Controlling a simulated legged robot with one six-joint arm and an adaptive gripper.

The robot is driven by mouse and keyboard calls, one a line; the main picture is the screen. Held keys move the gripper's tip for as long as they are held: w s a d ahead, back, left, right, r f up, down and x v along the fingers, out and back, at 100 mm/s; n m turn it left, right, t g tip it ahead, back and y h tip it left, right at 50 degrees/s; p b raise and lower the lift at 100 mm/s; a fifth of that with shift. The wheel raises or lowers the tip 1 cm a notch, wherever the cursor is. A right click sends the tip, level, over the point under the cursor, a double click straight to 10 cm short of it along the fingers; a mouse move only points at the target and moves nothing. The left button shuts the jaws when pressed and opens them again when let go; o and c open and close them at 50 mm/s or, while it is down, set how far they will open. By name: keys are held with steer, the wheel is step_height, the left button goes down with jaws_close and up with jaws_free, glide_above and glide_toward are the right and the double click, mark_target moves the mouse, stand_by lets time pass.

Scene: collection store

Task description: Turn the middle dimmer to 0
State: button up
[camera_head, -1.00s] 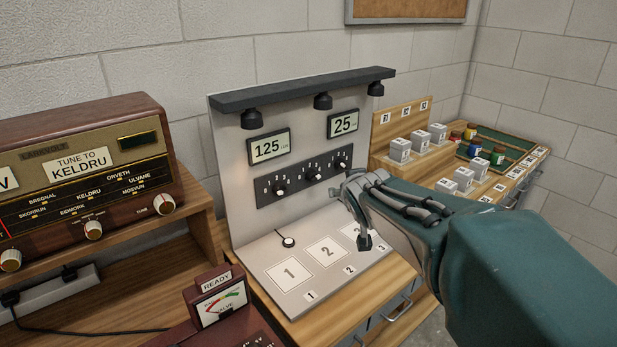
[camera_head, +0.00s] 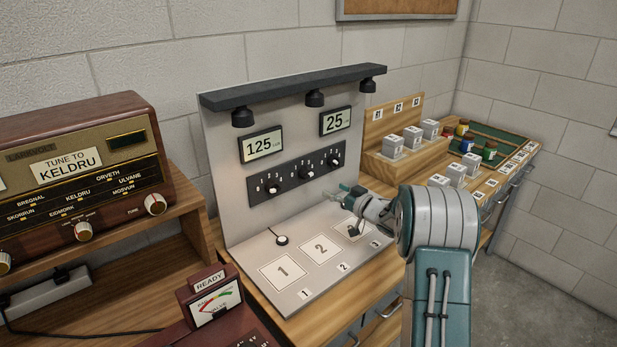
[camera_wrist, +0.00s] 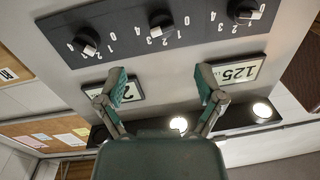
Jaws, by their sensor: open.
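The dimmer panel (camera_head: 290,176) is a dark strip with three black knobs and white scale digits. The middle dimmer (camera_head: 306,172) sits between the left dimmer (camera_head: 273,187) and the right dimmer (camera_head: 336,160). In the wrist view, turned upside down, the middle dimmer (camera_wrist: 160,22) is at the top centre; its exact setting is hard to read. My gripper (camera_wrist: 163,86) is open and empty, its two fingers apart, clear of the knob. In the head view my gripper (camera_head: 350,198) is in front of the board, right of and below the middle dimmer.
Two displays stand above the strip: one reads 125 (camera_head: 262,144), the other 25 (camera_head: 335,121). A lamp shelf (camera_head: 300,85) overhangs the board. A radio (camera_head: 80,180) stands left; white blocks (camera_head: 413,137) stand right.

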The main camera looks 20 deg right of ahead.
mark_target(308, 174)
steer(key=x, duration=1)
steer(key=shift+w+a, duration=0.3)
steer(key=c, duration=1.1)
